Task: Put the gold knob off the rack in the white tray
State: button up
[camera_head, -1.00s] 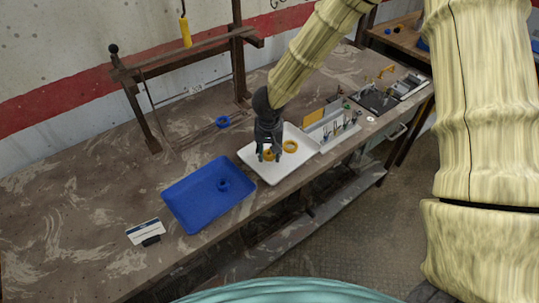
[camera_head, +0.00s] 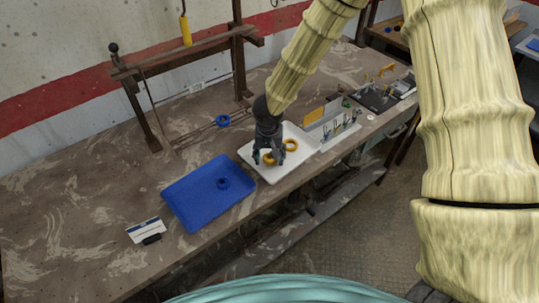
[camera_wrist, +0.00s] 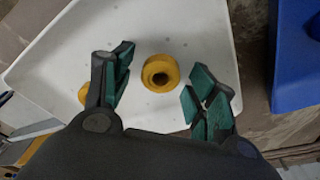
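The gold knob (camera_head: 268,159) lies in the white tray (camera_head: 300,153), near the tray's left side in the head view. My gripper (camera_head: 269,161) is low over the tray, with its fingers spread to either side of the knob. In the wrist view, the gold knob (camera_wrist: 160,73) sits on the tray floor between the open green-padded fingers, with a gap on both sides. The rack (camera_head: 180,60) is a brown frame at the back of the bench; no gold knob shows on it.
A second gold ring (camera_head: 290,145) lies in the white tray beside my gripper. A blue tray (camera_head: 190,190) holding a blue knob (camera_head: 223,184) stands to the left. A blue ring (camera_head: 223,121) lies behind. A grey organiser (camera_head: 335,127) with small tools adjoins the white tray at right.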

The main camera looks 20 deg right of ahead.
aim_at(269, 161)
jog(key=shift+r, duration=0.1)
notch_tip(269, 161, up, 12)
jog(key=s, duration=0.1)
jog(key=shift+s+a, duration=0.3)
dwell(0.3)
